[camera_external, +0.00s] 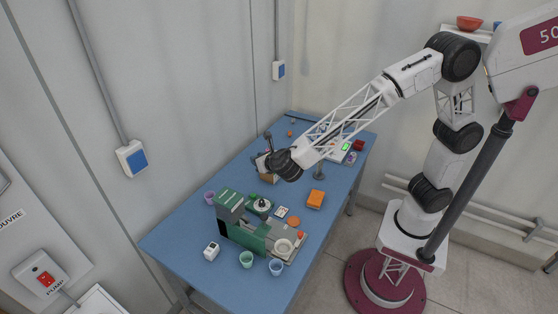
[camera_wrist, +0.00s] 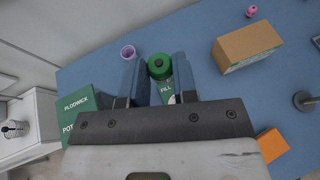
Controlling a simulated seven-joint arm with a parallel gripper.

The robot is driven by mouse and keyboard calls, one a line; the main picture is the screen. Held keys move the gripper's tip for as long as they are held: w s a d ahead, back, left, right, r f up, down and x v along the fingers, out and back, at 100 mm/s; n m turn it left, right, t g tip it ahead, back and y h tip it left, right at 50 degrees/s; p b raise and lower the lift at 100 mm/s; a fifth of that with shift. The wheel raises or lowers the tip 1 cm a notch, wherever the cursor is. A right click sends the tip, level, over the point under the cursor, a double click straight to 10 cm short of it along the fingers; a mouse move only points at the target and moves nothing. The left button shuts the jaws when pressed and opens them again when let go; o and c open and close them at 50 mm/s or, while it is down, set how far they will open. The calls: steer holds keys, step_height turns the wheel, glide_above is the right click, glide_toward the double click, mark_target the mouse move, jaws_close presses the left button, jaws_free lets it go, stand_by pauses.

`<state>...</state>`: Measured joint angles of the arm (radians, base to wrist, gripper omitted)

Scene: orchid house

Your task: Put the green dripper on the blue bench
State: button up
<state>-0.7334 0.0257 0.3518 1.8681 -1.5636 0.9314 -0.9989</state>
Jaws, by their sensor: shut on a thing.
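The green dripper (camera_wrist: 159,67) shows in the wrist view as a round green top with a dark centre, between the two blue-grey fingers of my gripper (camera_wrist: 157,82). The fingers are shut on it; its lower part is hard to make out. In the external view my gripper (camera_external: 263,151) is above the far half of the blue bench (camera_external: 185,235), and I cannot make out the dripper there. The bench top also fills much of the wrist view (camera_wrist: 215,100).
A green machine (camera_external: 241,229) stands on the near half of the bench. A cardboard box (camera_wrist: 248,47), a purple cup (camera_wrist: 128,52) and an orange block (camera_external: 316,199) are nearby. Cups (camera_external: 246,259) stand near the front. Bare bench lies at the near left corner.

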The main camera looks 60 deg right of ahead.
steer(key=s+a+f+n+y, duration=0.15)
steer(key=s+a, duration=0.45)
steer(key=a, duration=0.6)
steer(key=s+a+n+y, duration=0.2)
steer(key=s+a, duration=0.5)
steer(key=a, duration=0.5)
steer(key=s+a+f+n+y, duration=0.15)
steer(key=s+a, duration=0.45)
steer(key=a, duration=0.6)
step_height(320, 180, down, 14)
steer(key=shift+d, duration=0.3)
steer(key=shift+t, duration=0.3)
steer(key=shift+f, duration=3.1)
steer(key=shift+f, duration=1.9)
steer(key=shift+f, duration=0.1)
